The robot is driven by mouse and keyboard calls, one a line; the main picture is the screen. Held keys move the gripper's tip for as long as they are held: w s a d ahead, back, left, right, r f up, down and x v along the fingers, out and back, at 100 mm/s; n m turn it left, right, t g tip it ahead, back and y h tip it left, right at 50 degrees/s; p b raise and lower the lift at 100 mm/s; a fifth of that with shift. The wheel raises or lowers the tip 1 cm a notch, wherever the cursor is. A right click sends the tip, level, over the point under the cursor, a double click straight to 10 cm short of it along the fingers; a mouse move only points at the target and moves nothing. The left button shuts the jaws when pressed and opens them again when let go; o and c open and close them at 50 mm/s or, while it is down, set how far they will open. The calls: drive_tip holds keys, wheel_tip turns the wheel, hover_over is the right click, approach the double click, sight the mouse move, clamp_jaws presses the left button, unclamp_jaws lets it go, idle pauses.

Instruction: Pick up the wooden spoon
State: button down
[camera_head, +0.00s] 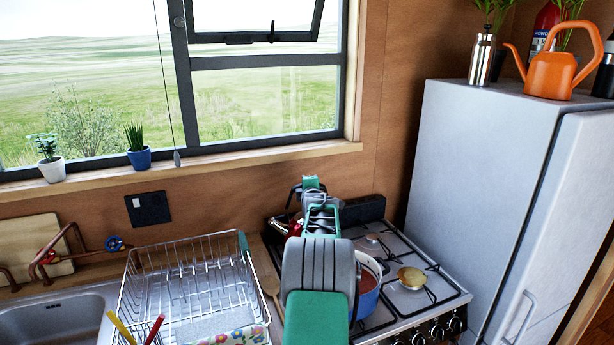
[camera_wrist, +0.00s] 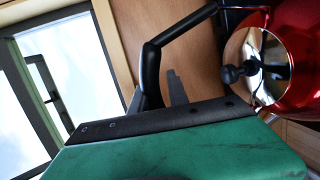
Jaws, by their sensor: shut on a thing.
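A wooden spoon (camera_head: 270,286) lies on the counter between the dish rack and the stove, its lower part partly hidden by my arm. My gripper (camera_head: 311,185) is beyond it, at the back left of the stove by the red kettle (camera_head: 295,228). In the wrist view the kettle (camera_wrist: 300,85) fills the upper right, and its black handle (camera_wrist: 152,62) runs down beside a grey finger of my gripper (camera_wrist: 172,88). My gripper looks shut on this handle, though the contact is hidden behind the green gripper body. The spoon is not seen in the wrist view.
A blue pot (camera_head: 369,299) with red contents stands on the stove (camera_head: 400,322) right of my arm. A brass-coloured round thing (camera_head: 411,277) lies near the right burner. A wire dish rack (camera_head: 190,285) stands left, the fridge (camera_head: 480,170) right. The window wall is behind.

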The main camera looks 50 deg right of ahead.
drive_tip(key=c, duration=1.6)
unclamp_jaws()
drive_tip(key=shift+f, duration=0.1)
drive_tip(key=shift+c, duration=0.2)
drive_tip(key=o, duration=0.4)
drive_tip(key=shift+s, duration=0.1)
drive_tip(key=shift+c, duration=0.2)
drive_tip(key=shift+a, duration=0.1)
